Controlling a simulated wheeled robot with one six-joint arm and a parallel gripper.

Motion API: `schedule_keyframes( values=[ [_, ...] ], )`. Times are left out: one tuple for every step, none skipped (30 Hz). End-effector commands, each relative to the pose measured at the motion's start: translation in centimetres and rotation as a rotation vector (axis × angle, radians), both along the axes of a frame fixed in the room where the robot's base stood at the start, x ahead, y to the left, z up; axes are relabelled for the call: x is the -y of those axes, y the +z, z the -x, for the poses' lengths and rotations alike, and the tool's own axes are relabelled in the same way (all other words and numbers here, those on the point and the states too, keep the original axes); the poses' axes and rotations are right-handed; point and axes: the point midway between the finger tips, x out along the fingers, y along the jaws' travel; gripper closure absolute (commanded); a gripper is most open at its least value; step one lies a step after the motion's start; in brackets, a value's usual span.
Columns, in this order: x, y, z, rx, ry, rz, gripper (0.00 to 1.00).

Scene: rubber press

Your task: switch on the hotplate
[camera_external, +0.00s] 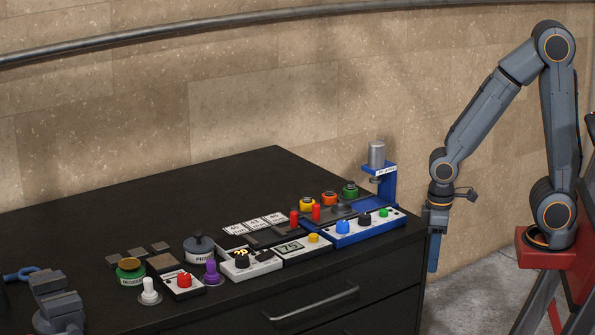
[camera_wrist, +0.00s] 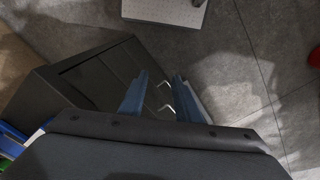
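My gripper (camera_external: 432,262) hangs pointing down just past the right end of the black cabinet, apart from everything on it. In the wrist view my gripper (camera_wrist: 161,88) shows two blue fingers spread with nothing between them. I cannot tell for sure which device is the hotplate. A white control box (camera_external: 240,268) with a black knob and a yellow display stands near the cabinet's front edge. Right of it is a white panel (camera_external: 296,248) with a "75" display and a yellow button (camera_external: 313,238). A small box with a red button (camera_external: 184,280) stands farther left. No switch state is readable.
The black cabinet (camera_external: 150,208) has free room at its back. A blue press (camera_external: 387,185) stands at its right end, with a blue button panel (camera_external: 345,235) in front. Red, yellow, orange and green items, labelled containers and a grey vise (camera_external: 57,300) crowd the front.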

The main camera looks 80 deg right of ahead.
Motion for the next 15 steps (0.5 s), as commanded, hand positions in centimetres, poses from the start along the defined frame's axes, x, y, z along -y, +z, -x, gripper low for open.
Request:
schedule_keyframes(
  values=[
    [0.0,0.0,0.0,0.000,0.001,0.000,0.79],
    [0.0,0.1,-0.2,0.001,0.002,0.000,0.84],
    [-0.1,0.2,-0.6,0.003,0.007,-0.001,0.91],
    [-0.1,0.4,-1.0,0.004,0.013,-0.002,0.96],
    [-0.2,0.6,-1.5,0.005,0.019,-0.003,1.00],
    [-0.3,1.0,-2.4,0.008,0.032,-0.003,1.00],
    [-0.4,1.4,-3.3,0.011,0.045,-0.005,1.00],
    [-0.5,1.9,-4.3,0.015,0.059,-0.007,1.00],
    [-0.7,2.5,-5.9,0.019,0.082,-0.008,1.00],
    [-0.8,3.1,-7.2,0.025,0.101,-0.010,1.00],
    [-1.0,3.7,-8.5,0.028,0.121,-0.013,1.00],
    [-1.3,4.6,-10.4,0.036,0.150,-0.016,1.00],
    [-1.5,5.2,-11.8,0.041,0.173,-0.019,1.00],
    [-1.7,5.9,-13.2,0.046,0.194,-0.021,1.00],
    [-2.0,6.7,-14.9,0.053,0.225,-0.025,1.00]
  ],
)
